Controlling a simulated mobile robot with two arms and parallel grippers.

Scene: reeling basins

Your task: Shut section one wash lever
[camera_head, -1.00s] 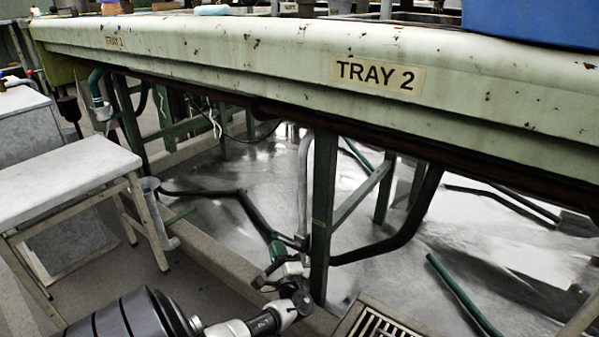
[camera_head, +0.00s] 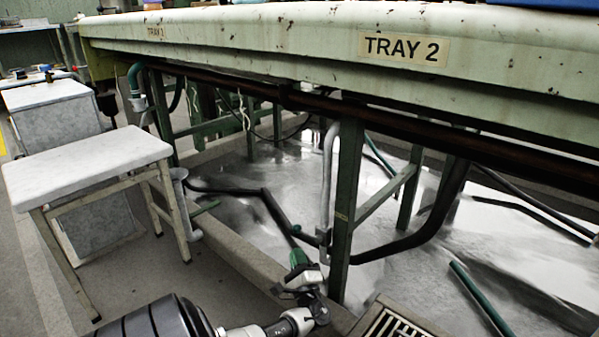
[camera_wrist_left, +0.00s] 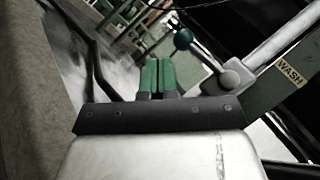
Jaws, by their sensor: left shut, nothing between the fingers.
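The wash lever shows in the left wrist view as a green ball knob (camera_wrist_left: 183,38) on a thin stem. The stem leads to a grey valve body (camera_wrist_left: 232,76) on a grey pipe, beside a post labelled WASH (camera_wrist_left: 290,72). In the head view the grey pipe (camera_head: 327,185) runs down along the green post. My left gripper (camera_head: 299,258) is below and left of the pipe's lower end. Its green fingers (camera_wrist_left: 156,75) are shut together and empty. In the wrist view the knob is up and right of the fingertips, with a gap in the picture. My right gripper is not in view.
The long pale basin edge, labelled TRAY 2 (camera_head: 405,49), runs above my gripper. A green post (camera_head: 346,215) stands right of it. A low concrete curb (camera_head: 240,250) lies below. A grey-topped bench (camera_head: 90,165) stands left. Dark hoses and a floor grate (camera_head: 395,322) are close by.

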